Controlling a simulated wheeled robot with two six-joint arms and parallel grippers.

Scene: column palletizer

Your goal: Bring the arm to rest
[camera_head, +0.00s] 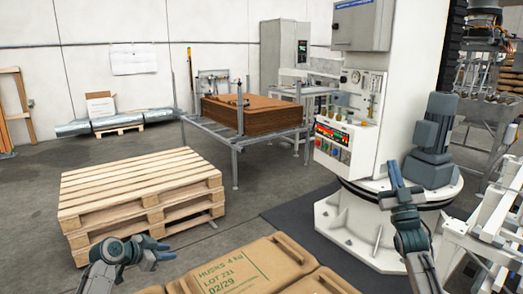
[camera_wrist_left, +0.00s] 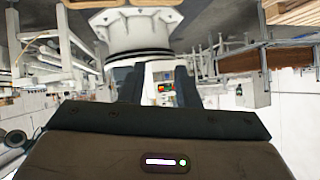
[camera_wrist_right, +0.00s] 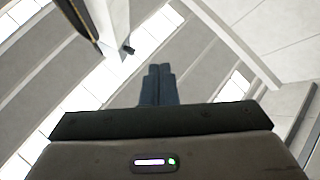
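My left gripper (camera_head: 164,250) is low at the left of the head view, beside the near corner of the pallet stack. In the left wrist view its two fingers (camera_wrist_left: 158,88) stand apart with nothing between them. My right gripper (camera_head: 392,174) points upward in the head view, in front of the white palletizer column. In the right wrist view its fingers (camera_wrist_right: 158,84) are together with nothing visible between them. Both arms are raised and hold nothing that I can see.
Wooden pallets (camera_head: 140,190) are stacked at the left. Brown sacks (camera_head: 250,268) lie at the front centre. The white column (camera_head: 400,80) with its round base (camera_head: 360,235) stands at the right. A metal table (camera_head: 215,130) holds brown sheets (camera_head: 255,115). Floor is clear between pallets and table.

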